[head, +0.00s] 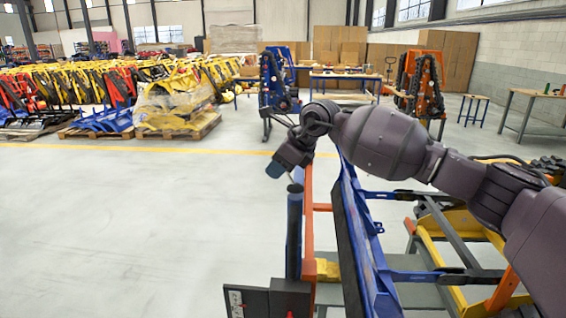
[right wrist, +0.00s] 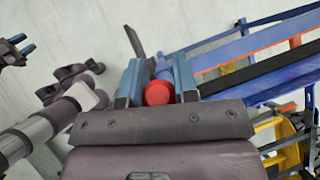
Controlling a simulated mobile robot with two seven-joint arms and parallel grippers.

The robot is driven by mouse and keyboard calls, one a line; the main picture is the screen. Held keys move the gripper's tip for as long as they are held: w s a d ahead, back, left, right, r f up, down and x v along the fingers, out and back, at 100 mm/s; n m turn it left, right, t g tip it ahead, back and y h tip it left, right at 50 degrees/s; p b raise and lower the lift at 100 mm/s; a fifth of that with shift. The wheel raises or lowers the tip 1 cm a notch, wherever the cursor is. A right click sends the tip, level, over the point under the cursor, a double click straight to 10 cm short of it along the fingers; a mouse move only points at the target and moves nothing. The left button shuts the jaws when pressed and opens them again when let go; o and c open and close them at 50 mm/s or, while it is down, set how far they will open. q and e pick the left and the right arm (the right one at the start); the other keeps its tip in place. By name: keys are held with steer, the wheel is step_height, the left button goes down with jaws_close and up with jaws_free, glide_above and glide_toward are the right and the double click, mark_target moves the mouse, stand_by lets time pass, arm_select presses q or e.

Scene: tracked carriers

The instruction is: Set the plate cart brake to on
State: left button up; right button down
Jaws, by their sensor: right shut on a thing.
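My right gripper (head: 284,165) hangs over the upper end of a dark blue upright post (head: 294,235) at the near end of the cart. In the right wrist view its two blue-padded fingers (right wrist: 158,82) are shut on a round red knob (right wrist: 157,93). I cannot tell from these views how the brake is set. The plate cart (head: 362,235) has blue and orange rails. Its blue frame also shows in the right wrist view (right wrist: 255,42). My left gripper (right wrist: 20,48) appears small at the upper left of the right wrist view, with blue tips; its opening is unclear.
A yellow and grey frame (head: 450,245) stands close on the right, under my right arm. Dark plates (head: 268,299) sit low at the post's foot. Wrapped yellow parts on a pallet (head: 180,128) stand farther back.

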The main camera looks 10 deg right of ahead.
arm_select(q)
steer(key=shift+s+f, duration=0.15)
arm_select(e)
steer(key=shift+a+f+h, duration=0.2)
steer(key=shift+a+h, duration=0.05)
steer(key=shift+h, duration=0.15)
arm_select(q)
steer(key=shift+s+f, duration=0.15)
steer(key=shift+s, duration=0.1)
steer(key=shift+w, duration=0.1)
arm_select(e)
steer(key=c, duration=0.9)
jaws_free()
steer(key=shift+w, duration=0.1)
arm_select(q)
steer(key=shift+w+r, duration=0.2)
arm_select(e)
steer(key=shift+d+r, duration=0.15)
steer(key=shift+r, duration=0.2)
arm_select(q)
steer(key=shift+s+f+b, duration=0.2)
steer(key=shift+f+b, duration=0.55)
steer(key=shift+f, duration=0.1)
arm_select(e)
steer(key=v, duration=1)
